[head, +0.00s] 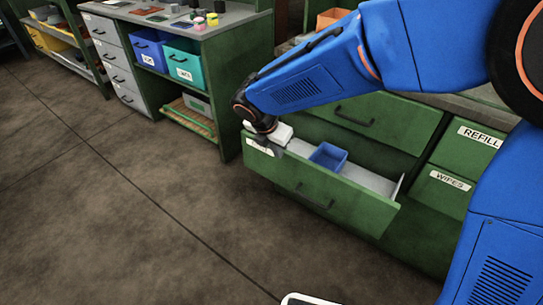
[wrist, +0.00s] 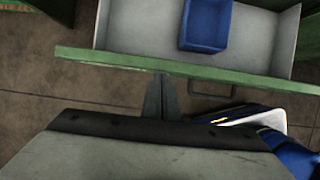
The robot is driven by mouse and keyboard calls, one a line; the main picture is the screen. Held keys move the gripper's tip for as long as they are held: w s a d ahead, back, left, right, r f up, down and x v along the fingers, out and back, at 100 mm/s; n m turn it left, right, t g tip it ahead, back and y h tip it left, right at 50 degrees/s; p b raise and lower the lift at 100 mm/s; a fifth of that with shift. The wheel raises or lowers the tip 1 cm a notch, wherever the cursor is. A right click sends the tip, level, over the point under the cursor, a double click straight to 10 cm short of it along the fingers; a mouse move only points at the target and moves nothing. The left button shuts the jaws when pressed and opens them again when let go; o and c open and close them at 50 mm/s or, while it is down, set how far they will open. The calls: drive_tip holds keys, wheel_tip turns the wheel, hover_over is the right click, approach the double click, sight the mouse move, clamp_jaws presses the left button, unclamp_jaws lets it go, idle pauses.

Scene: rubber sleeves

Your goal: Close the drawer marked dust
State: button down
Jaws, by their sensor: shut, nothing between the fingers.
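A green drawer (head: 335,203) stands pulled out of the green cabinet, with a dark bar handle on its front. Its white label (head: 260,147) is partly covered by my gripper, so I cannot read the word. The drawer front also crosses the wrist view (wrist: 120,61), with its handle (wrist: 212,92) right of my fingers. My gripper (wrist: 163,78) is shut and empty, its fingertips at the outer side of the front panel, left of the handle. I cannot tell whether they touch it. My gripper shows at the drawer's left end in the head view (head: 263,141).
A blue bin (head: 328,156) sits inside the open drawer. Closed drawers marked REFILL (head: 468,145) and WIPES (head: 445,192) are at the right. A bench with blue (head: 147,48) and teal (head: 183,65) bins stands at the back left.

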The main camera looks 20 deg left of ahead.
drive_tip(key=w+d, duration=0.3)
drive_tip(key=w, duration=0.6)
drive_tip(key=w+d, duration=0.3)
drive_tip(key=w, duration=0.5)
drive_tip(key=shift+w+d, duration=0.2)
drive_tip(key=shift+w, duration=0.15)
